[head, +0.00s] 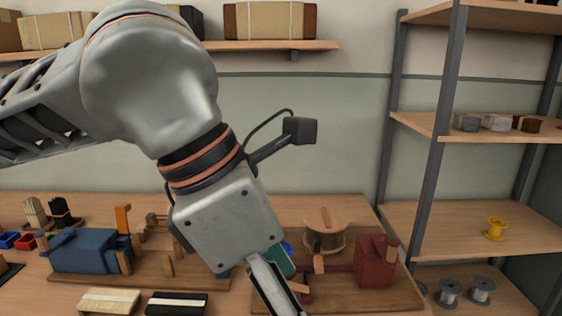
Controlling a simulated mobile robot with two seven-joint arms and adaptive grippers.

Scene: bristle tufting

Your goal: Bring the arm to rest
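My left arm reaches in from the left and fills the upper left and middle. Its gripper (274,288) points down over the workbench (348,207), in front of the right wooden board (400,290). A small teal part (282,262) shows partly behind the gripper. My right gripper is not in view.
A blue fixture (90,250) stands on the left board, and a red block (375,262) and wooden spool (324,232) on the right board. Two brush blocks (108,300) (177,304) lie at the front. A shelf rack (437,170) with spools stands at right. A wall shelf (270,45) holds boxes.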

